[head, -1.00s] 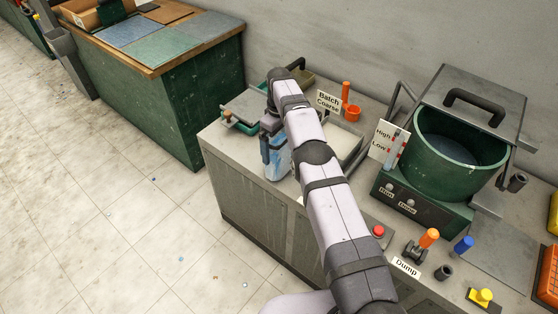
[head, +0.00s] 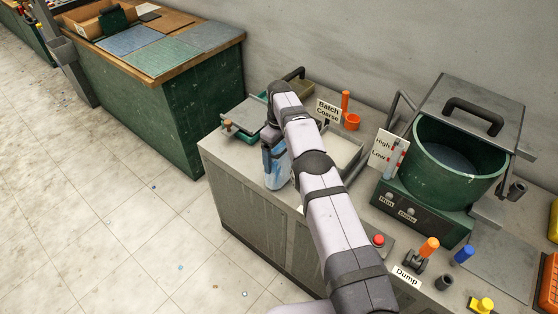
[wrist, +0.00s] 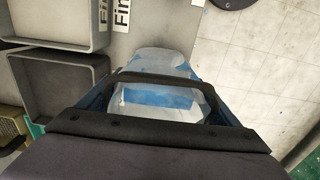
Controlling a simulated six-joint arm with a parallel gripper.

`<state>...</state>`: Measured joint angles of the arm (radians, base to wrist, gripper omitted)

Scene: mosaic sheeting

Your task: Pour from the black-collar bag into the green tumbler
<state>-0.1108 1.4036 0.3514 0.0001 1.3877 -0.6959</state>
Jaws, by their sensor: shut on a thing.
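My gripper (head: 272,140) is at the far left end of the arm, by the left part of the grey bench. It is shut on the black-collar bag (head: 278,170), a clear bag with blue in it, which hangs at the bench's left front. In the wrist view the bag (wrist: 160,97) shows between the jaws, with a dark band across it. Its lower end is partly hidden. The green tumbler (head: 440,175) stands well to the right on the bench, a round drum open at the top with a bluish-grey inside. The bag is far from it.
A raised grey lid (head: 480,95) with a black handle stands behind the tumbler. A High/Low sign (head: 385,150) is at its left. A "Batch Coarse" sign (head: 328,110) and orange scoop (head: 351,122) are behind the arm. An orange lever (head: 428,247) and red button (head: 378,240) are in front.

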